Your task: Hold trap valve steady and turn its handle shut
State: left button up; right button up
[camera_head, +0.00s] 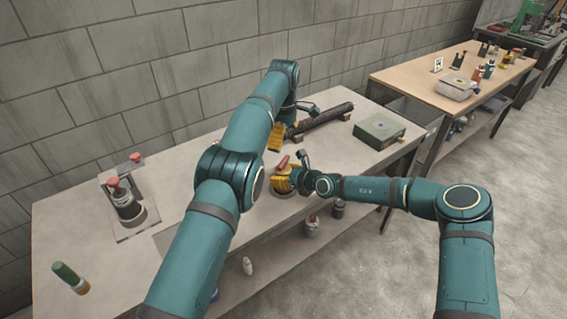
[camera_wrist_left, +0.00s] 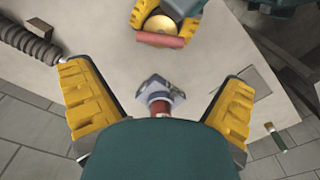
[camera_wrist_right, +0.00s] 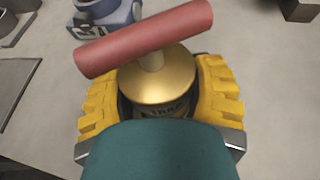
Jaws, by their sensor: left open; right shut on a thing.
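The trap valve is a round brass body with a red bar handle (camera_head: 283,162). My right gripper (camera_head: 285,180) is shut around the brass body (camera_wrist_right: 155,82), one yellow finger on each side, and the handle (camera_wrist_right: 145,38) lies across the top, slightly tilted. My left gripper (camera_head: 277,136) is open and empty, above the bench behind the valve. In the left wrist view, the valve's handle (camera_wrist_left: 160,39) shows beyond the open fingers (camera_wrist_left: 155,88), apart from them. The valve's lower part is mostly hidden by my right fingers.
A green-grey box (camera_head: 380,131) sits at the bench's right end. The bench's front edge is close to the valve.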

aim_at(284, 161)
pick_arm(q)
notch_tip(284, 161, down, 10)
jog(key=shift+r, duration=0.1)
jog(key=shift+c, duration=0.3)
jog(key=c, duration=1.1)
jog(key=shift+m, duration=0.9)
jog(key=o, duration=1.2)
jog(key=shift+c, duration=0.2)
jog(key=shift+r, duration=0.15)
notch_tip(284, 161, up, 12)
jog(key=shift+s, duration=0.1)
